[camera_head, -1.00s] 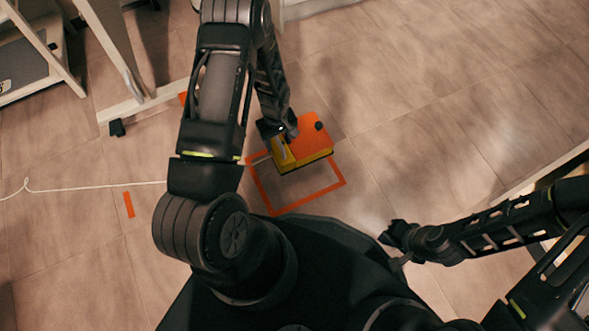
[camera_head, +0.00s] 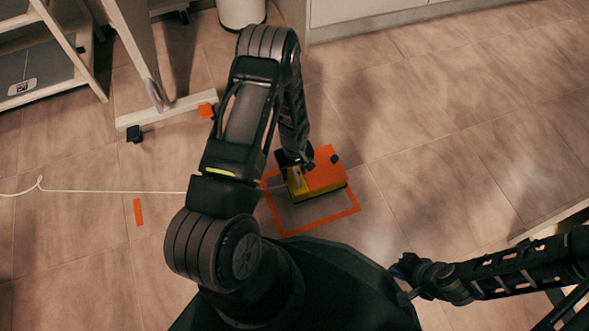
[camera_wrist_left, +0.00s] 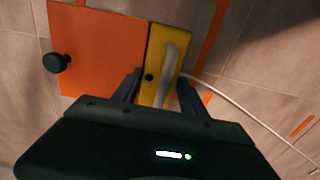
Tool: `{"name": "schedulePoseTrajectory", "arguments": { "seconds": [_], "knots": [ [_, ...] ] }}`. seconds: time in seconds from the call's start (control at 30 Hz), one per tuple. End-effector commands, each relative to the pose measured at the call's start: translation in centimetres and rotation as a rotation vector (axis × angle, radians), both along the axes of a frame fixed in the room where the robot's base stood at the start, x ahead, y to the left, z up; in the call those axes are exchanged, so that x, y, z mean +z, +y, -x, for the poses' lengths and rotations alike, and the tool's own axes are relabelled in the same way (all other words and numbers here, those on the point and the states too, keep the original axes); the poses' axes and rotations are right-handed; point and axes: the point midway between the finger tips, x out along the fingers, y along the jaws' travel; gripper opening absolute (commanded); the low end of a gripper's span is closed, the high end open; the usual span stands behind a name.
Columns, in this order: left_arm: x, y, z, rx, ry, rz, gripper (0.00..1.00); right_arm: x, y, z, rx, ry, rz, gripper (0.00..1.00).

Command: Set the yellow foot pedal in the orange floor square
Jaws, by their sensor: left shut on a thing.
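The foot pedal (camera_head: 324,175) has a yellow base and an orange top plate with a black knob. It covers the far part of the orange floor square (camera_head: 318,222); the near part is bare floor inside the outline. I cannot tell whether the pedal touches the floor. My left gripper (camera_head: 294,168) is shut on the pedal's grey handle side. In the left wrist view, its fingers (camera_wrist_left: 159,88) sit either side of the yellow strip with the handle, and the orange plate (camera_wrist_left: 98,52) lies to the left. My right gripper (camera_head: 406,277) is away from the pedal; its jaws are unclear.
A white cable (camera_head: 110,191) runs along the floor from the left to the pedal. A small orange floor mark (camera_head: 138,212) lies left of the square. A wooden frame with a caster foot (camera_head: 165,110) stands behind left.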

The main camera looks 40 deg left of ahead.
Motion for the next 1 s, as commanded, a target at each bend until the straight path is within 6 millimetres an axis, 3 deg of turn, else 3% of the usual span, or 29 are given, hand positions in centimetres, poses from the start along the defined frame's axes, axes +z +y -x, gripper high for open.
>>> {"name": "schedulePoseTrajectory", "arguments": {
  "seconds": [0.23, 0.57, 0.93, 0.97, 1.0],
  "knots": [
    [0.0, 0.0, -0.2, 0.0, -0.005, 0.0, 0.0, 0.0, 0.0, 0.0, 0.0, -0.001, 0.0, 0.0],
    [-3.5, 0.0, -0.2, 0.001, -0.005, 0.0, 0.0, -1.7, 0.0, -0.3, -0.004, -0.007, 0.0, 0.0],
    [-3.6, 0.0, -0.3, 0.0, -0.005, 0.0, 0.0, -1.7, 0.0, -0.3, -0.004, -0.007, 0.0, 0.0],
    [-3.7, 0.0, -0.1, 0.0, -0.001, 0.0, 0.52, -1.7, 0.0, -0.3, -0.004, -0.007, 0.0, 0.0],
    [-3.7, 0.0, -0.1, 0.0, -0.001, 0.0, 0.56, -1.7, 0.0, -0.3, -0.004, -0.007, 0.0, 0.0]
  ]
}}
